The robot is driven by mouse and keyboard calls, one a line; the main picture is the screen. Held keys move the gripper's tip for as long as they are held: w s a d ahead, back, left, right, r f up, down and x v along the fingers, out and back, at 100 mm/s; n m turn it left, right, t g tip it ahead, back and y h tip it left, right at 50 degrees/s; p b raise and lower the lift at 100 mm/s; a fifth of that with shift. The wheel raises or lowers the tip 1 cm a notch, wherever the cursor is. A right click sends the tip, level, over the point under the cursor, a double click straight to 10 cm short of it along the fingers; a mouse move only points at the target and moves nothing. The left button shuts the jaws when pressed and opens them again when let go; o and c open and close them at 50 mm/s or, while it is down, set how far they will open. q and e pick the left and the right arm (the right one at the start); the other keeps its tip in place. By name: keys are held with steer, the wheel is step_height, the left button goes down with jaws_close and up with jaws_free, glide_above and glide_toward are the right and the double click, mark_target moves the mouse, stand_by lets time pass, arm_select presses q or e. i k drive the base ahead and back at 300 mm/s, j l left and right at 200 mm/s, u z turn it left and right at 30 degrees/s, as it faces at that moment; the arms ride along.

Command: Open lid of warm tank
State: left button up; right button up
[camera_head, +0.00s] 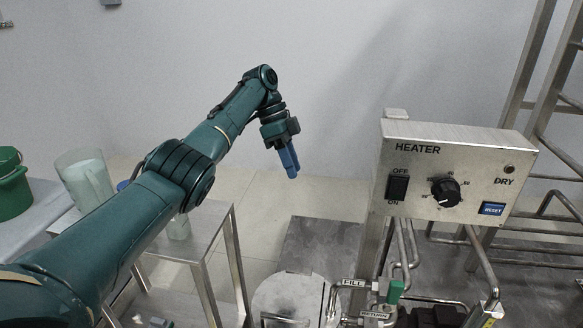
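A round grey metal lid (288,290) shows at the bottom centre, cut off by the picture's lower edge. It appears to lie flat and closed, with a bar handle (284,319) on it. I cannot tell for sure that it is the warm tank's lid. A steel control box labelled HEATER (450,172) stands to its right. My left gripper (290,166) hangs in the air above and behind the lid, its blue fingers pointing down, touching nothing. The fingers overlap in this view, so their opening is unclear. My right gripper is out of view.
Pipes with FILL (353,283) and RETURN labels and a green valve handle (395,291) stand right of the lid. A steel table (190,241) is at left. A green bucket (13,190) and a clear pitcher (86,180) are at far left. A metal ladder frame rises at right.

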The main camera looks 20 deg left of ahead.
mark_target(292, 298)
steer(key=k, duration=1)
